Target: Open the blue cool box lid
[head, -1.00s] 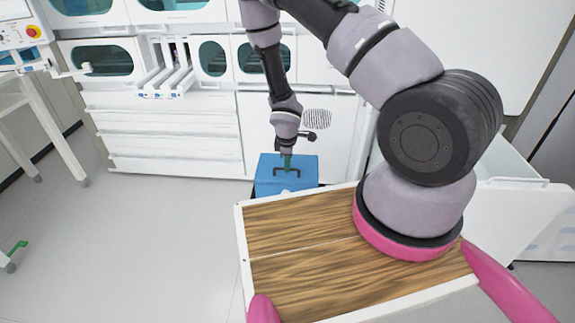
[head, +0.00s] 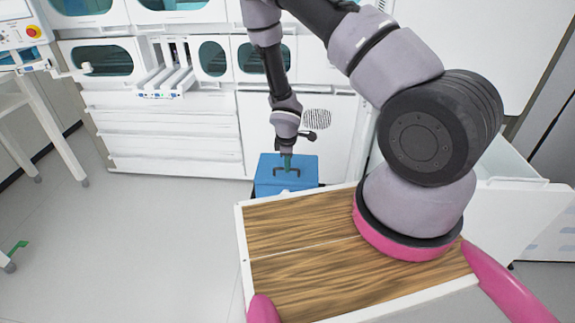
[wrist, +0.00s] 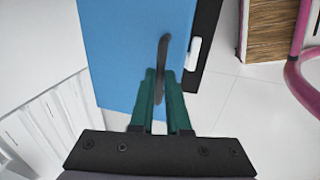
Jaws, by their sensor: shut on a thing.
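The blue cool box (head: 301,178) stands on the floor in front of the white cabinets, beyond my wooden deck, which hides its lower front. Its lid is down, and a dark handle (head: 287,172) stands up from the top. My gripper (head: 288,158) points down at the handle. In the wrist view the green fingers (wrist: 160,78) are shut on the dark handle (wrist: 162,50), with the blue lid (wrist: 125,55) around it. A white latch-like piece (wrist: 193,53) sits at the box's edge.
White drawers and cabinets (head: 165,135) stand close behind the box. A white open drawer or bin (head: 525,215) is at the right. A white table (head: 35,120) is at the left.

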